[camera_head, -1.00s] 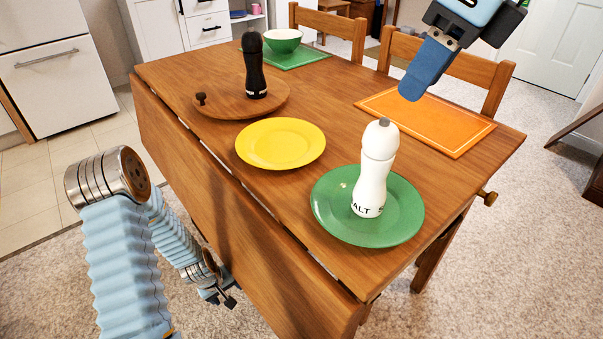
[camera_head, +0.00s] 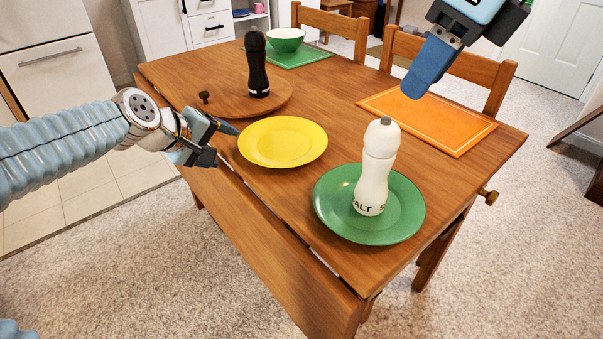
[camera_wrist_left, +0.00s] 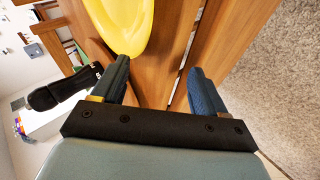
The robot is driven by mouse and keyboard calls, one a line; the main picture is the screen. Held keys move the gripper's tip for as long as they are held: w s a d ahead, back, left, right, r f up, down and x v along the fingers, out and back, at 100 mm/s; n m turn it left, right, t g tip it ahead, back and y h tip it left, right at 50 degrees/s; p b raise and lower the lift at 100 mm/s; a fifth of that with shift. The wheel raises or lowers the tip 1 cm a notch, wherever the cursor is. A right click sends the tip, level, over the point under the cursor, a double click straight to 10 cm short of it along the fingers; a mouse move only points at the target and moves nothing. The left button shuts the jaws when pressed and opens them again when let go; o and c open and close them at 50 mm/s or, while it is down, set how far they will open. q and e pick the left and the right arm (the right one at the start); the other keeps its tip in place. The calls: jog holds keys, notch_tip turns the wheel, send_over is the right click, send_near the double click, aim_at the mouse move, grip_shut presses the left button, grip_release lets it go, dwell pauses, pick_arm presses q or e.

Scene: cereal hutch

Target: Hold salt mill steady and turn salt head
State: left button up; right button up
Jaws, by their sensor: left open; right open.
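The white salt mill (camera_head: 375,170) stands upright on the green plate (camera_head: 408,215) near the table's front right corner. Its salt head (camera_head: 381,137) is white with a grey knob on top. My left gripper (camera_head: 228,142) is at the table's left edge, beside the yellow plate and well left of the mill. In the left wrist view its fingers (camera_wrist_left: 160,75) are apart with nothing between them. My right gripper (camera_head: 425,72) hangs above the orange mat, behind and to the right of the mill, clear of it. Its fingers overlap in the head view.
A yellow plate (camera_head: 283,142) lies between my left gripper and the green plate. A black mill (camera_head: 257,70) stands on a round wooden board (camera_head: 226,103) farther back. An orange mat (camera_head: 430,118) lies at right. A green bowl (camera_head: 286,40) and chairs are at the back.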

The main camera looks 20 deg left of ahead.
pick_arm(q)
jog(key=s+d+r+h, duration=0.1)
jog(key=d, duration=0.2)
jog(key=s+d+r+h, duration=0.1)
jog(key=d, duration=0.3)
jog(key=s+d+r+n, duration=0.1)
jog(key=s+d+r, duration=0.1)
jog(key=d, duration=0.2)
jog(key=shift+d+h, duration=0.1)
jog(key=shift+h, duration=0.3)
jog(key=n+g+h, duration=0.1)
jog(key=h, duration=0.1)
send_near(364, 179)
jog(key=w+a+f, duration=0.1)
jog(key=f, duration=0.1)
jog(key=w+a+f, duration=0.1)
jog(key=w, duration=0.1)
jog(key=shift+w+a+f, duration=0.2)
jog(key=shift+a+f, duration=0.15)
jog(key=shift+a, duration=0.05)
jog(key=s+r+n+h, duration=0.2)
jog(key=s+n+h, duration=0.15)
jog(key=n, duration=0.95)
jog(key=shift+t+y, duration=0.3)
jog(key=shift+y, duration=0.15)
jog(key=x, duration=1.3)
jog(key=shift+s+d, duration=0.1)
jog(key=shift+d, duration=0.4)
jog(key=shift+c, duration=0.2)
